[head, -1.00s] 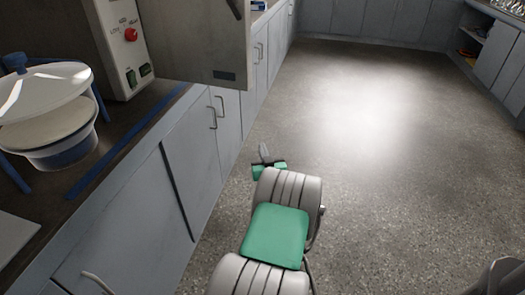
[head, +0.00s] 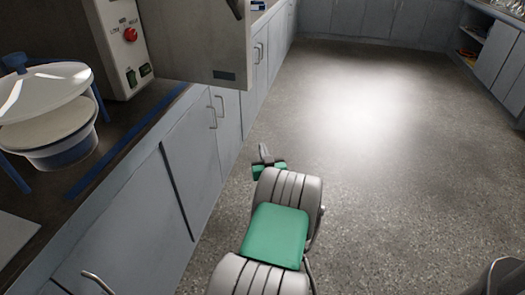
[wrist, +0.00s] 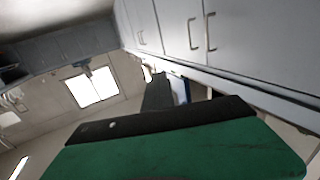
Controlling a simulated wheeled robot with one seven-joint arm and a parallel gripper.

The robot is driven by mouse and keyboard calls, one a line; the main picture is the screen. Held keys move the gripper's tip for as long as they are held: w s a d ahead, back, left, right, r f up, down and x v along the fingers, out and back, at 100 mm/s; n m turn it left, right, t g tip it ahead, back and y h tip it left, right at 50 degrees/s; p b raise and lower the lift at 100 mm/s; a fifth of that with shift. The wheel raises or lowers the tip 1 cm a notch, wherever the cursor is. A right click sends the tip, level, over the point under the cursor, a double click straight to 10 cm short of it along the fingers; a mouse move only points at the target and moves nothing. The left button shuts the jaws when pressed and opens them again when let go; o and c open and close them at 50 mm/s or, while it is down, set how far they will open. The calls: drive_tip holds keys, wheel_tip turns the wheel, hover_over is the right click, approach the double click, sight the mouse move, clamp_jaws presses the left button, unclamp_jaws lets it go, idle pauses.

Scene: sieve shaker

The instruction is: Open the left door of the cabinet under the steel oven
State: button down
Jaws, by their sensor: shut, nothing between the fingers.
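The steel oven (head: 195,45) stands on the counter at the upper left of the head view. Below it is a grey cabinet with two doors and two vertical bar handles side by side. The left door (head: 190,145) looks closed, its handle (head: 211,117) near its right edge. The right door (head: 229,120) also looks closed. The paired handles show at the top of the wrist view, one of them here (wrist: 193,34). My gripper (head: 265,153) is shut and empty, over the floor to the right of the doors, apart from the handles. Its dark fingers (wrist: 158,92) show in the wrist view.
A sieve pan with a white lid (head: 45,110) stands on the dark counter at left. A control box (head: 118,45) with a red knob is beside the oven. Another cabinet handle (head: 97,283) sticks out at lower left. The floor (head: 380,150) to the right is clear.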

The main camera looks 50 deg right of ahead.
drive_tip(key=c, duration=1.8)
unclamp_jaws()
drive_tip(key=v, duration=0.8)
drive_tip(key=shift+p, duration=0.3)
